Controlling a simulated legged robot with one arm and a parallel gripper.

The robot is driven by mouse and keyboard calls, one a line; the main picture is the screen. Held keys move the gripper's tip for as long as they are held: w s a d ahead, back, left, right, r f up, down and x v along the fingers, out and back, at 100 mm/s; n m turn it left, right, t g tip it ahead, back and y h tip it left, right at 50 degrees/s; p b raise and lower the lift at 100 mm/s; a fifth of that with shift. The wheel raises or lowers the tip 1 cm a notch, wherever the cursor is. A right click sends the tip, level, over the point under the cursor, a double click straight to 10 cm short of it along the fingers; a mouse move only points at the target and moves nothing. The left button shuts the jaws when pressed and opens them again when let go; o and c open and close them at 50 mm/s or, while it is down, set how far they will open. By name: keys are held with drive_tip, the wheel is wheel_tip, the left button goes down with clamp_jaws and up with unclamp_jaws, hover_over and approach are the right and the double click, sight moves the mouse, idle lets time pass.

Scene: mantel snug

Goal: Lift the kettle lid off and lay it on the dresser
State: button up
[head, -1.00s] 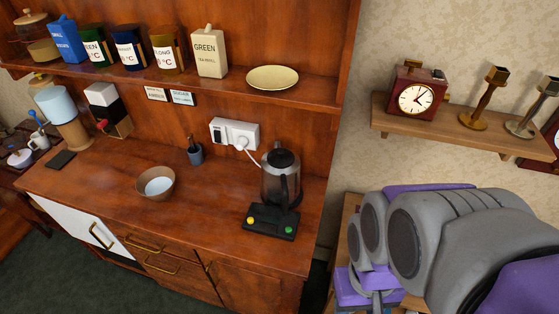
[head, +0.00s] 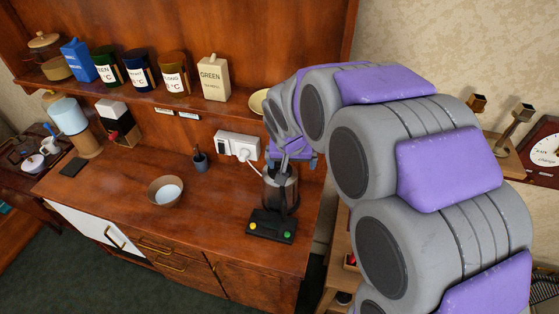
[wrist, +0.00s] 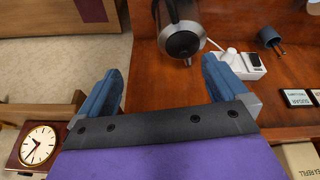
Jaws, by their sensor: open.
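The kettle (head: 281,192), with a clear body and dark handle, stands on its black base on the wooden dresser (head: 222,190). Its dark round lid (wrist: 182,42) is on top of the kettle in the wrist view, with a small knob. In the head view the lid is largely hidden by my gripper (head: 284,158), which is just above the kettle top. In the wrist view my gripper (wrist: 165,82) is open, its two blue-grey fingers apart with nothing between them. The lid lies beyond the fingertips, nearer the right finger.
A brown bowl (head: 165,191), a small dark pot (head: 200,161) and a white socket (head: 237,145) with a plugged cord are left of the kettle. The dresser's front middle is clear. A shelf with canisters and a cream carton (head: 213,78) overhangs the back.

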drive_tip(key=w+a+t+p, duration=0.1)
drive_tip(key=w+a, duration=0.3)
drive_tip(key=w, duration=0.1)
approach(279, 166)
drive_tip(key=x, duration=1)
drive_tip(key=shift+s, duration=0.15)
drive_tip(key=c, duration=0.8)
